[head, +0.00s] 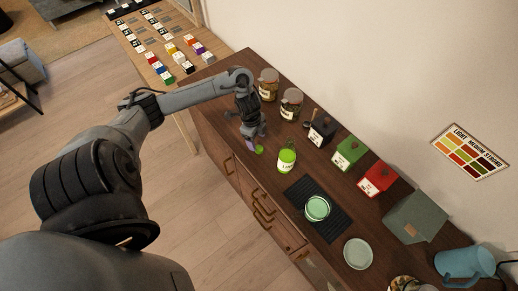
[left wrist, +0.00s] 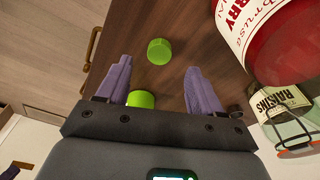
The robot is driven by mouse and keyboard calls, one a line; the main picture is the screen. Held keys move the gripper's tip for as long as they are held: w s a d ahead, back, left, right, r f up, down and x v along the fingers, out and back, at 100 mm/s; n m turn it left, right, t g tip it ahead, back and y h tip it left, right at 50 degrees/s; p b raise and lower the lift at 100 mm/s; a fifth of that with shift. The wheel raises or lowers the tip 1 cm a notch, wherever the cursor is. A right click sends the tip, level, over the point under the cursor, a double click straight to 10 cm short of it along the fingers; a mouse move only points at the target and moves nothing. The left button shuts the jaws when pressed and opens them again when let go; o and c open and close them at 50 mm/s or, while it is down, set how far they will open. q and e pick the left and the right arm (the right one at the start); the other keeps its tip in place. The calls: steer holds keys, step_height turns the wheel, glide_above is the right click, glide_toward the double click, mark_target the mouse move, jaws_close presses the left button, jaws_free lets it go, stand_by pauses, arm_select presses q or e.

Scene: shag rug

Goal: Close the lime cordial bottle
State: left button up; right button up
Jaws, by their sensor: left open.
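The lime cordial bottle (head: 286,161) stands upright on the dark wooden cabinet, bright green with a white label. A small green cap (head: 259,149) lies on the cabinet top to its left; it also shows in the left wrist view (left wrist: 159,51). My left gripper (head: 252,143) points down beside the cap. In the left wrist view its two purple fingers (left wrist: 158,82) are apart with nothing held, and the cap lies beyond their tips. A second green shape (left wrist: 140,98) shows between the fingers, partly hidden by the gripper body; I cannot tell what it is. My right gripper is not in view.
Clip-top jars (head: 291,102) and black, green (head: 348,152) and red (head: 378,178) boxes line the wall side. A red-labelled container (left wrist: 275,40) stands close to the right in the wrist view. A dark mat (head: 334,222) holds a green cup (head: 316,208).

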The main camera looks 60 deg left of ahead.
mark_target(259, 148)
arm_select(q)
steer(key=shift+w+d+f+b, duration=0.15)
steer(key=shift+d+f+b, duration=0.05)
steer(key=shift+f, duration=1.1)
steer(key=shift+w+d+f+b, duration=0.1)
steer(key=shift+d+f+b, duration=0.05)
steer(key=shift+f, duration=1.15)
steer(key=c, duration=1.1)
